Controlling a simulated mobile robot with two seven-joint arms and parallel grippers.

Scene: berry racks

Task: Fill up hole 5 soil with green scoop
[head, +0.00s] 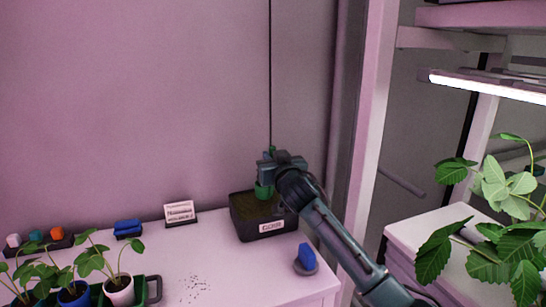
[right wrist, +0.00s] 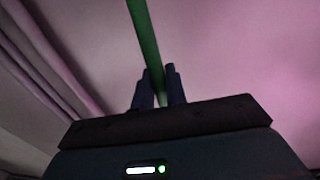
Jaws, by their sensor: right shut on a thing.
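My right gripper (head: 268,167) is shut on the green scoop (head: 263,191), over the black soil box (head: 244,228) near the back right of the table. The scoop's green handle (right wrist: 147,45) runs up between the fingers (right wrist: 160,85) in the right wrist view. The scoop's lower end is at or just above the brown soil; I cannot tell if it touches. Whether the scoop holds soil is hidden. A dark green tray (head: 154,290) with potted plants shows at the lower left, cut off by the frame. I cannot make out hole 5. My left gripper is not in view.
A blue object on a round grey base (head: 307,257) stands right of the box. A small white label card (head: 180,212) and a blue block (head: 128,227) stand at the back. Dark specks (head: 194,289) lie on the table. A white rack post (head: 371,120) stands right of the table.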

